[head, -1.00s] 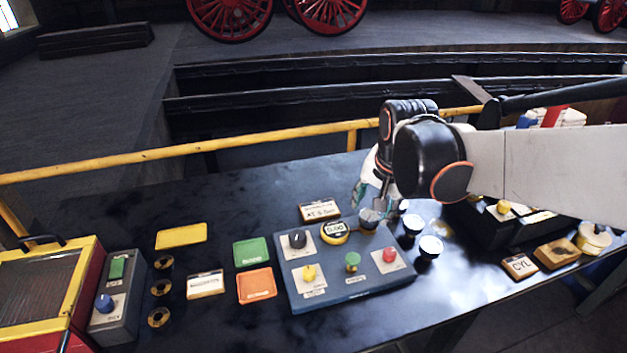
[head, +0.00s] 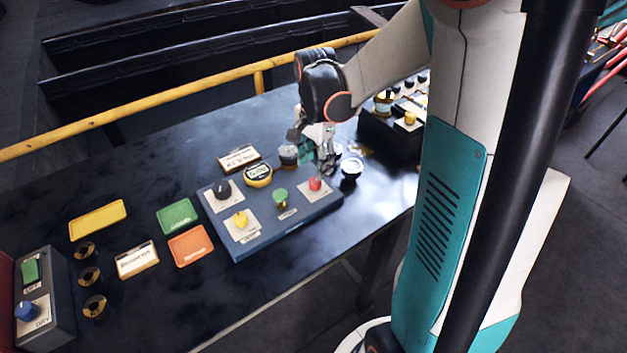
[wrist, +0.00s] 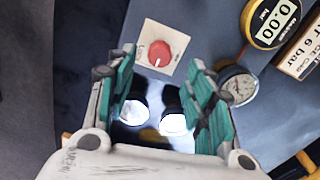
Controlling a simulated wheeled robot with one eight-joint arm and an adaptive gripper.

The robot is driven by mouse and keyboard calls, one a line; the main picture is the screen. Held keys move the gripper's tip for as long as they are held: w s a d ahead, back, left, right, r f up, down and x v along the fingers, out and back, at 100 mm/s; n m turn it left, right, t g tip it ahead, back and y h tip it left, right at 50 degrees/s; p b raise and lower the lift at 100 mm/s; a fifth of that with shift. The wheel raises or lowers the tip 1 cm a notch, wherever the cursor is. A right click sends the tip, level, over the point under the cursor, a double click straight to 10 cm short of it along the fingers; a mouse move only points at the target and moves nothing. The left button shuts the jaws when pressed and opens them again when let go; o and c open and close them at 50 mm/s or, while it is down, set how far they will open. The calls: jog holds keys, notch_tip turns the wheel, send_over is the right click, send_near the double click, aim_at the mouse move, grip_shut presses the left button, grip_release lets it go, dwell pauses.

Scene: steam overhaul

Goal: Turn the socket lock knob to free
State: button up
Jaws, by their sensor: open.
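A blue-grey control panel (head: 262,232) on the dark bench carries a black knob (head: 222,190), a yellow knob (head: 240,219), a green knob (head: 281,196) and a red knob (head: 315,184). Their labels are too small to read, so I cannot tell which is the socket lock. My gripper (head: 326,166) is above the panel's right end, just behind the red knob. In the wrist view my gripper (wrist: 162,62) is open and empty, and the red knob (wrist: 159,51) on its white plate shows between and beyond the teal fingertips. I see no contact with the knob.
A digital gauge (head: 258,174) and a round dial gauge (wrist: 238,86) sit at the panel's back edge. Round dark-sided pots (head: 351,168) stand right of the panel. Green (head: 177,215) and orange (head: 192,246) trays lie left. A yellow rail (head: 180,92) runs behind the bench.

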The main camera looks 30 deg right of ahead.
aim_at(315, 180)
notch_tip(315, 180, down, 6)
jog(key=shift+f+b, duration=0.1)
jog(key=shift+b, duration=0.8)
jog(key=c, duration=1.1)
